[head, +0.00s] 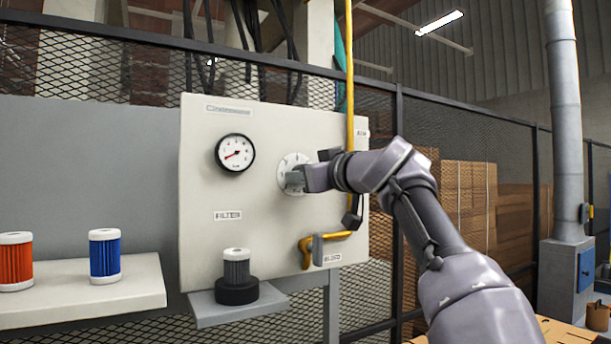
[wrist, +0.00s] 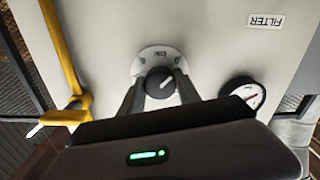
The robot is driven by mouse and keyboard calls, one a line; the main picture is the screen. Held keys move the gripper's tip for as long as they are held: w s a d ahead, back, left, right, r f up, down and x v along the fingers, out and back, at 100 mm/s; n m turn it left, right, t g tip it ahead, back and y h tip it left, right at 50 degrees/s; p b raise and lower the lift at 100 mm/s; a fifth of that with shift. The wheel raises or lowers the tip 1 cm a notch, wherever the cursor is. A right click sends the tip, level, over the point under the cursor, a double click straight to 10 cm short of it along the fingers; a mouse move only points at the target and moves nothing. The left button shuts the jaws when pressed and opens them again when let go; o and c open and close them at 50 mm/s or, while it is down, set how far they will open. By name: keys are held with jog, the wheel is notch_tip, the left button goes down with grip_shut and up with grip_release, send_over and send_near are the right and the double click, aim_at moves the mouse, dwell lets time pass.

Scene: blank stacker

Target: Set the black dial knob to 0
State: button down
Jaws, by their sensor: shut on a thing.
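The black dial knob (wrist: 156,84) sits on a round white dial plate (wrist: 158,58) on the cream panel. Its pale pointer line slants to the upper right in the wrist view. The dial marks are too small to read. My gripper (wrist: 158,92) is shut on the knob, one finger on each side. In the head view my gripper (head: 294,181) reaches the dial from the right and hides the knob. The upper part of the dial plate (head: 292,160) shows above it there.
A pressure gauge (head: 235,153) is left of the dial on the panel (head: 200,180). A yellow pipe (head: 350,75) with a yellow valve (head: 307,248) is close by my arm. A dark-based filter (head: 237,275) stands below; orange (head: 16,262) and blue (head: 104,256) filters stand on the left shelf.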

jog(key=c, duration=0.9)
grip_release()
jog(key=shift+o, duration=0.2)
jog(key=b+v, duration=0.7)
jog(key=v, duration=1)
jog(key=shift+s+d+f, duration=0.1)
jog(key=shift+d, duration=0.1)
